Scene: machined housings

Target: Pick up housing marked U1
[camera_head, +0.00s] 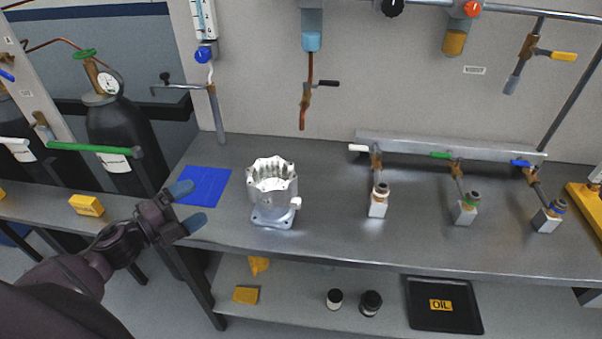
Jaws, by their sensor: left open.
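A silver machined housing (272,190) stands upright on the metal workbench (325,224), left of its middle. It has a wide flanged base and an open, scalloped top. A small light-coloured piece shows on its right side; I cannot read any mark on it. My left gripper (187,206) is open and empty, with blue fingertips. It is to the left of the housing, apart from it, at the bench's left end. My right gripper does not show.
A blue mat (204,184) lies left of the housing. Several valves with coloured handles stand along the bench's right half. A shelf below holds an oil tray (444,306) and small jars. A dark gas cylinder (122,130) stands at left. The bench is clear around the housing.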

